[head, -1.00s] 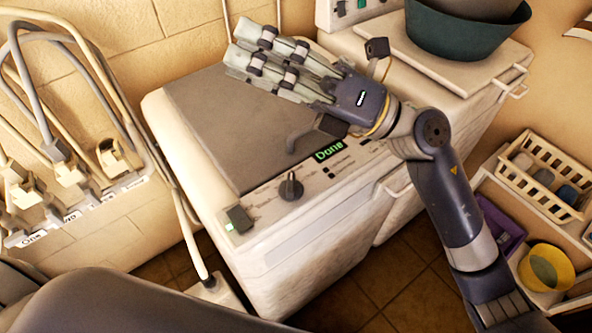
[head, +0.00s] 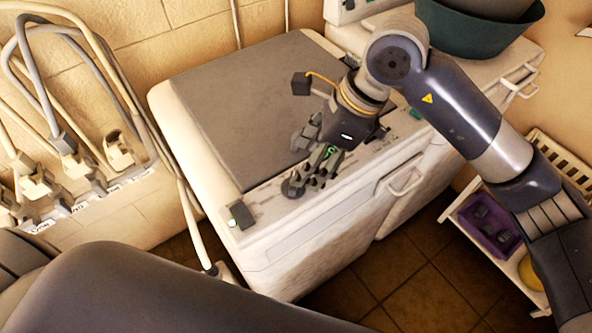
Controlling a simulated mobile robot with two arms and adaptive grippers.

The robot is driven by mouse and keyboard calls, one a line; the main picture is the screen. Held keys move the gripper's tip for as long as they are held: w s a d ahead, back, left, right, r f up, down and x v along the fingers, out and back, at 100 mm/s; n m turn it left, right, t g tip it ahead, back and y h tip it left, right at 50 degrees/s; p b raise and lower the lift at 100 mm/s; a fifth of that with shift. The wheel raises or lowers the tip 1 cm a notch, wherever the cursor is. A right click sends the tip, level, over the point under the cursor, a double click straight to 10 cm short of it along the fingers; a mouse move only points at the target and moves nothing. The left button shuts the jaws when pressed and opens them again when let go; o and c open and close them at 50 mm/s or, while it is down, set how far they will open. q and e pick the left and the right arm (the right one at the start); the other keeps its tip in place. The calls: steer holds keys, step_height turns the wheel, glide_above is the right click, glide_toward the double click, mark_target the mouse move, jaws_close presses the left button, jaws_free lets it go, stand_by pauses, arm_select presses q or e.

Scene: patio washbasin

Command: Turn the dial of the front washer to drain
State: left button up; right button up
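The front washer (head: 262,258) is the white machine in the middle with a grey lid. Its dark round dial (head: 292,187) sits on the front control strip, partly overlapped by my fingers. My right gripper (head: 313,160) points down over the strip, its fingers just right of and above the dial. I cannot tell whether they touch the dial or how wide they are apart. The gripper covers the washer's label and part of the markings, and the dial's pointer setting is not readable. My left gripper is not in view.
A small dark switch (head: 240,214) is left of the dial. A second machine behind holds a dark green basin (head: 478,38). Hoses (head: 22,95) hang on the left wall. A purple bin (head: 488,226) and cream basket (head: 562,160) stand at the right. Tiled floor is open in front.

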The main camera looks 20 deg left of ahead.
mark_target(290, 192)
steer(key=p+x, duration=0.1)
steer(key=x, duration=0.4)
steer(key=shift+s+a+f+p, duration=0.1)
steer(key=shift+a+f+p, duration=0.05)
steer(key=shift+f+p, duration=0.15)
steer(key=shift+a+f, duration=0.2)
steer(key=shift+f, duration=0.3)
steer(key=c, duration=1.1)
